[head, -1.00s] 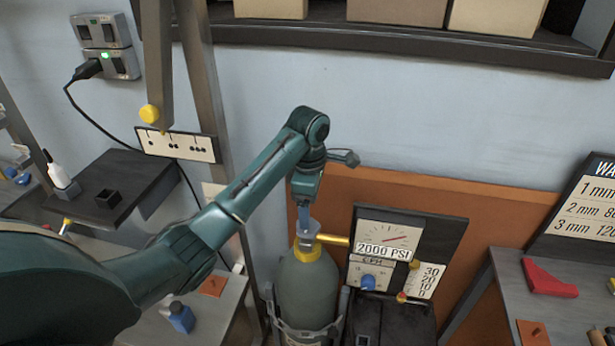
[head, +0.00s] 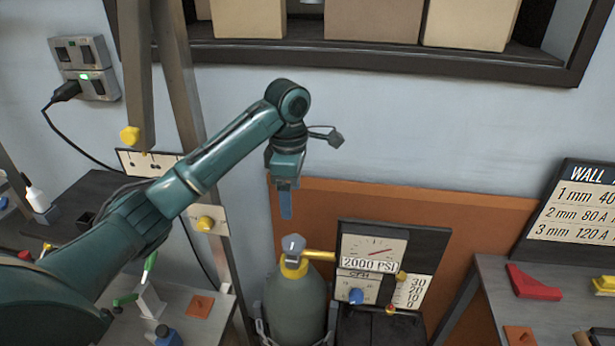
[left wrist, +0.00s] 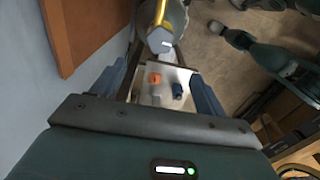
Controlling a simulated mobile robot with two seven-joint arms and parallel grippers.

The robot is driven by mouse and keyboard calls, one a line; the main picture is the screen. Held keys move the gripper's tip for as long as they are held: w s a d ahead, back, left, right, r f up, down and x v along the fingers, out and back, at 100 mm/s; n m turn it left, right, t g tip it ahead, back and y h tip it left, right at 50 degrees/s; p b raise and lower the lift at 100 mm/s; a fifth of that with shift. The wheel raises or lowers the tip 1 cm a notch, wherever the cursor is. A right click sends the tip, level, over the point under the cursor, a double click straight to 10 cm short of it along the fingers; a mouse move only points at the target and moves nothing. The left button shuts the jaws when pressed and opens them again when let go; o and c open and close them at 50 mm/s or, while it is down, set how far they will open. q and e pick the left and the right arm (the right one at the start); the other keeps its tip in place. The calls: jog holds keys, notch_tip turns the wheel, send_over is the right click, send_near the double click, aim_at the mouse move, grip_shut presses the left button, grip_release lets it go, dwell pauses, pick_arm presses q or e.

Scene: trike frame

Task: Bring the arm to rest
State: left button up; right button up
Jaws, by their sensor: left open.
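My left gripper (head: 286,200) hangs pointing down above the gas cylinder (head: 296,305), apart from it. In the left wrist view the two blue fingers of my left gripper (left wrist: 160,90) stand wide apart with nothing between them. The cylinder is grey-green, upright in a holder, with a grey valve knob (head: 293,244) and a yellow neck. The knob also shows in the left wrist view (left wrist: 160,41), beyond the fingers. My right gripper is not in the head view.
A gauge panel (head: 370,247) reading 2000 PSI stands right of the cylinder. A shelf (head: 380,58) with boxes runs along the wall above. A metal post (head: 178,85) stands left of the gripper. A bench (head: 490,290) with a red wedge (head: 533,283) is at right.

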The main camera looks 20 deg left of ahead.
pick_arm(q)
jog(key=shift+f, duration=0.1)
jog(key=s+d+f+m+t+h, duration=0.1)
jog(key=s+d+f+m, duration=0.4)
jog(key=s+f+m, duration=0.25)
jog(key=s+d+f+m+t+h, duration=0.1)
jog(key=s+d+f+m, duration=0.45)
jog(key=f, duration=0.25)
jog(key=s+a+m+t+y, duration=0.1)
jog(key=s+a+m, duration=0.2)
jog(key=s+m, duration=0.35)
jog(key=s+a+m+t+y, duration=0.1)
jog(key=s+a+m, duration=0.25)
jog(key=s, duration=0.55)
jog(key=w+d+f+m+t+h, duration=0.1)
jog(key=w+d+f+t, duration=0.4)
jog(key=f, duration=0.6)
jog(key=shift+w+d+t+h, duration=0.2)
jog(key=shift+d+t+h, duration=0.3)
jog(key=shift+h, duration=0.4)
jog(key=shift+f, duration=0.1)
